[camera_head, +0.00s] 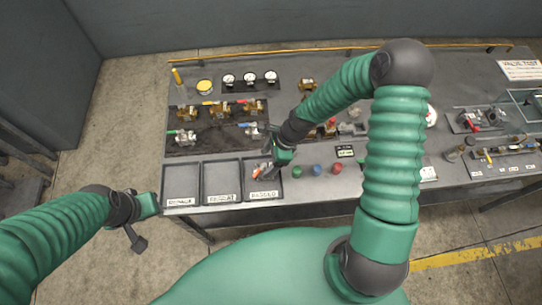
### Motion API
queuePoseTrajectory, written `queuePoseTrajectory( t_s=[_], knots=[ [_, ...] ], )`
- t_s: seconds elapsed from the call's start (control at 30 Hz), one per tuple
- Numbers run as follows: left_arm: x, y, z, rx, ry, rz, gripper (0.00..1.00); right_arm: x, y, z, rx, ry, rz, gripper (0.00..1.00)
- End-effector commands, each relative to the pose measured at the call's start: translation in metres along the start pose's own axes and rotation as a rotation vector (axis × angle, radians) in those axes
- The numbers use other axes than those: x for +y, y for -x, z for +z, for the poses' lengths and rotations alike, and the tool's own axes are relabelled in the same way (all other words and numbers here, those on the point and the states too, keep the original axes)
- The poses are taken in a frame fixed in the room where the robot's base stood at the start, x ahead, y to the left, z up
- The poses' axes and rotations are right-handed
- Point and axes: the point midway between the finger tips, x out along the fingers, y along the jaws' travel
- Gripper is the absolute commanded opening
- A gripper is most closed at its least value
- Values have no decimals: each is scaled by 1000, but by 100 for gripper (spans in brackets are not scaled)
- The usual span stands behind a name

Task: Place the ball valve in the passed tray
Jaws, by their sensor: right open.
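The passed tray (249,199) is the rightmost of three dark trays at the bench's front edge, with its label on the front. A small valve with a red-orange handle (259,171) shows in it, partly hidden by my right gripper; I cannot tell its exact contact with the tray floor. My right gripper (268,172) is open, low over the passed tray and close beside this valve. My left gripper (143,222) is off the bench's front left corner, away from the trays, and its jaw opening is unclear.
Several other valves (184,137) lie in a dark bin behind the trays. Gauges (250,77) stand farther back. Green, blue and red buttons (317,170) sit right of the passed tray. The other two trays (181,181) look empty. A test rig (485,120) stands far right.

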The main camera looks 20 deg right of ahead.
Motion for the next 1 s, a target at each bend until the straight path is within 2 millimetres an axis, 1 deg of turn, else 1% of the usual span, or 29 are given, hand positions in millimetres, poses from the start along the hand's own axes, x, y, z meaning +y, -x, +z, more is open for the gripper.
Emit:
queuePoseTrajectory(
  t_s=[0.03,0.1,0.23,0.27,0.3,0.37,0.47,0.5,0.6,0.7,0.8,1.0],
  knots=[
    [0,-4,1,0,0,0,34,-2,12,-1,2,1,-5,69],
    [0,-6,1,0,0,0,34,-1,26,-1,2,0,-4,69],
    [0,-6,2,0,0,0,34,0,42,0,3,6,-1,69],
    [0,-6,2,0,0,0,34,1,45,1,9,23,0,69],
    [0,-6,2,0,0,0,34,4,50,1,26,77,0,69],
    [0,-6,2,0,0,0,34,12,59,-2,76,240,2,69],
    [0,-6,1,0,0,0,34,31,88,-7,204,697,22,69],
    [0,-6,1,0,0,0,34,40,102,-8,256,905,39,69],
    [0,-6,1,0,0,0,34,60,133,-9,355,1372,86,69],
    [0,-6,2,0,0,0,34,74,153,-7,411,1698,126,69],
    [0,-6,2,0,0,0,34,80,160,-7,431,1849,148,69],
    [0,-6,2,0,0,0,34,79,160,-8,431,1872,154,69]
  ],
)
